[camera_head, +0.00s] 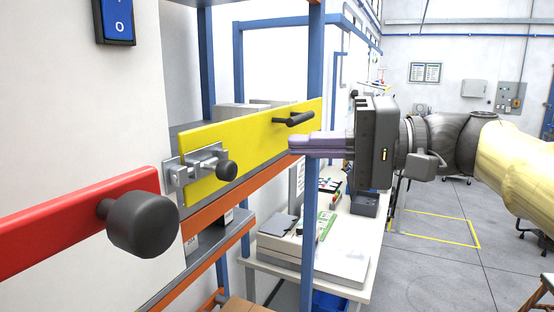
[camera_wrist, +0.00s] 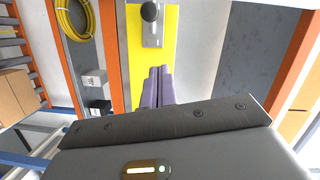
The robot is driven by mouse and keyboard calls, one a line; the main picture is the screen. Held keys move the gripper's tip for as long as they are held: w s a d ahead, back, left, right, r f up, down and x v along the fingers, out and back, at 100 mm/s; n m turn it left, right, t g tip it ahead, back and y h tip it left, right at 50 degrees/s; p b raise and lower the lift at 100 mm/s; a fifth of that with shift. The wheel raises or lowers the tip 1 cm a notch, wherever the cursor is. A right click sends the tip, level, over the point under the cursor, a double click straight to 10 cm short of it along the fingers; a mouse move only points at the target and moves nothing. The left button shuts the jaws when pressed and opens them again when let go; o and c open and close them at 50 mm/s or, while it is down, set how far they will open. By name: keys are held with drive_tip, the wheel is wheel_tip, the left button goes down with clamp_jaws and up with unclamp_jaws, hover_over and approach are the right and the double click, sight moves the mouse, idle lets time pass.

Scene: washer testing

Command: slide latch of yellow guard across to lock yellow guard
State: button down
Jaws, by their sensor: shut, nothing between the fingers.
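The yellow guard (camera_head: 258,136) is a flat bar running across the opening in the head view. It also fills the upper middle of the wrist view (camera_wrist: 134,62). At its left end is a metal latch (camera_head: 186,173) with a round black knob (camera_head: 226,169). In the wrist view the latch plate (camera_wrist: 152,32) and knob (camera_wrist: 150,11) are at the top. A black handle (camera_head: 293,119) sits near the guard's right end. My gripper (camera_head: 292,144) has its purple fingers shut and empty, in front of the guard and right of the knob. Fingertips also show in the wrist view (camera_wrist: 159,70).
A red bar (camera_head: 60,222) with a large black knob (camera_head: 142,223) is at lower left. Orange rails (camera_head: 215,195) and blue posts frame the shelving. A white table (camera_head: 352,262) with equipment stands behind. Open floor lies to the right.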

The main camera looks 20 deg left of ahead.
drive_tip(key=b+v, duration=0.1)
drive_tip(key=v, duration=0.3)
drive_tip(key=shift+d, duration=0.35)
drive_tip(key=shift+w, duration=0.1)
drive_tip(key=w+d+f+m+t+h, duration=0.2)
drive_tip(key=w+f+m, duration=0.1)
drive_tip(key=f, duration=0.5)
drive_tip(key=w+d+f+m+t+h, duration=0.2)
drive_tip(key=f+h, duration=0.1)
drive_tip(key=f, duration=0.6)
drive_tip(key=w+d+f+m+t+h, duration=0.2)
drive_tip(key=w+f+m, duration=0.1)
drive_tip(key=f, duration=0.5)
drive_tip(key=s+d+f+n+h, duration=0.1)
drive_tip(key=s+d+f+h, duration=0.4)
drive_tip(key=d+f, duration=0.4)
drive_tip(key=s+d+f+n+h, duration=0.1)
drive_tip(key=s+d+f+h, duration=0.3)
drive_tip(key=d+f, duration=0.6)
wheel_tip(320, 180, down, 6)
drive_tip(key=shift+s+f+h, duration=0.1)
drive_tip(key=shift+s+h, duration=0.3)
drive_tip(key=shift+s, duration=0.05)
